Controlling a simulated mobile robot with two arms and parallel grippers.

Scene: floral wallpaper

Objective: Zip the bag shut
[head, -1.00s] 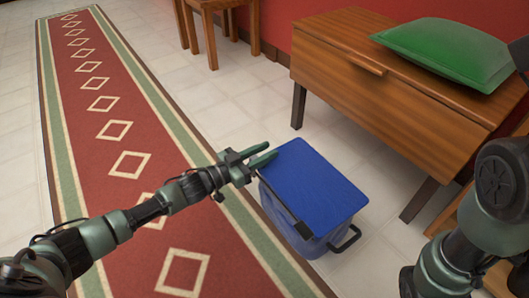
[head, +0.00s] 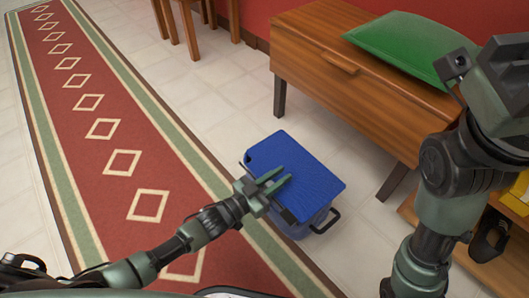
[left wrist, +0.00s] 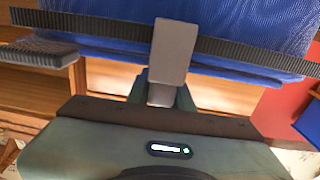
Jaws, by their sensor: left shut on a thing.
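The bag (head: 312,165) is a blue box-shaped bag standing on the floor, its lid lying flat on top. A dark handle (head: 328,222) shows at its lower right side. My left gripper (head: 279,180) is at the lid's left front edge, its fingers reaching over the lid. In the left wrist view, the gripper is shut on a pale grey tab (left wrist: 170,50), apparently the zip pull. Dark ribbed zip tape (left wrist: 95,28) crosses behind the tab, against blue fabric (left wrist: 265,20). How much of the zip is closed cannot be told.
A wooden bench (head: 345,75) with a green cushion (head: 415,45) stands behind and right of the bag. A red patterned rug (head: 85,120) runs along the left. Dark shoes (head: 490,235) sit on a low shelf at the right. Pale floor tiles (head: 235,105) are clear behind the bag.

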